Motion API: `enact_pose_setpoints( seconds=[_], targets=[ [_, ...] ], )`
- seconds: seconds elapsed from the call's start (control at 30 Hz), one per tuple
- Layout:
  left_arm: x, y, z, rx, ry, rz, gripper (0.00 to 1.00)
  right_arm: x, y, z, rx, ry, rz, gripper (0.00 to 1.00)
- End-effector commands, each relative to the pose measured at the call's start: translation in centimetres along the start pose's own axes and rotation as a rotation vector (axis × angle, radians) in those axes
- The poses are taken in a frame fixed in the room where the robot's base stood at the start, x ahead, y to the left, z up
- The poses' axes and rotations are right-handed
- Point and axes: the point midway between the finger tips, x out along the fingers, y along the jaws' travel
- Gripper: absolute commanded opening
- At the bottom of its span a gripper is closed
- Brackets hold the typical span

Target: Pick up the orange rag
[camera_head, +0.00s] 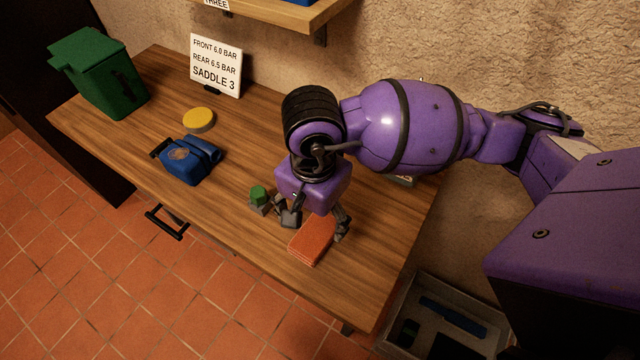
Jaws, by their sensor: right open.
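The orange rag (312,243) lies flat on the wooden table (240,220), near its front edge and right of the middle. It looks like a folded rectangular pad. My right gripper (315,226) points down over the rag, with its fingers spread open, one toward the left side of the rag and one toward its right side. The gripper's body hides the rag's far end. I cannot tell how high the fingertips are above the table. My left gripper is not in view.
Further left are a blue object (186,161), a yellow disc (198,120), a green bin (100,75) and a sign (215,65). A grey tray (440,290) with things lies below right.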

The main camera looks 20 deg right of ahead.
Motion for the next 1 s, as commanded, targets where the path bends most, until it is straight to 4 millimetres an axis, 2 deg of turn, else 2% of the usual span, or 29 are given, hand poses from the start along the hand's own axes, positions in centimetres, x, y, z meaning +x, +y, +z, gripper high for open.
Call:
enact_pose_setpoints(
  seconds=[0.33,0.63,1.0],
  targets=[
    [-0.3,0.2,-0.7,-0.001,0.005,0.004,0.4,4.7,0.3,-0.2,0.002,-0.002,0.001,0.73],
    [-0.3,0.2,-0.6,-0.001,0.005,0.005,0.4,5.3,0.3,-0.2,0.0,-0.001,0.001,0.73],
    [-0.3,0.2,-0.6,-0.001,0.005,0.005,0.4,5.3,0.3,-0.2,0.001,-0.002,0.001,0.26]
  ],
)
